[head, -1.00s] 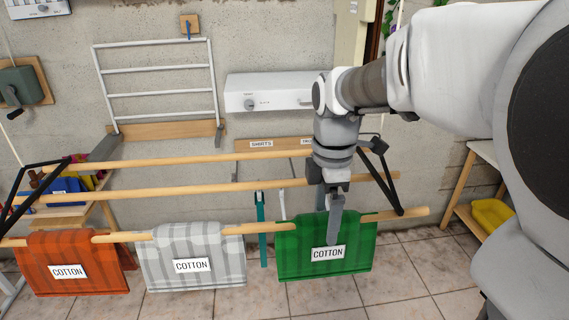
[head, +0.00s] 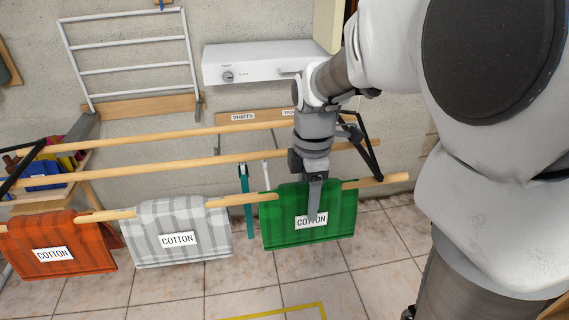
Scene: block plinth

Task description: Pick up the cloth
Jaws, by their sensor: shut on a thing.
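Three checked cloths hang over the front wooden rail, each with a white COTTON label: an orange cloth (head: 84,240) at left, a grey cloth (head: 205,225) in the middle and a green cloth (head: 280,220) at right. My gripper (head: 313,212) points down at the green cloth and is shut on it. Its finger covers part of the cloth and of its label. The green cloth still lies draped over the rail. The far finger is hidden.
Two more wooden rails (head: 170,164) run behind the front rail (head: 260,198), joined by black end brackets (head: 369,150). A white wall unit (head: 258,62) and a white rack (head: 130,62) are behind. Yellow tape (head: 280,312) marks the tiled floor in front.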

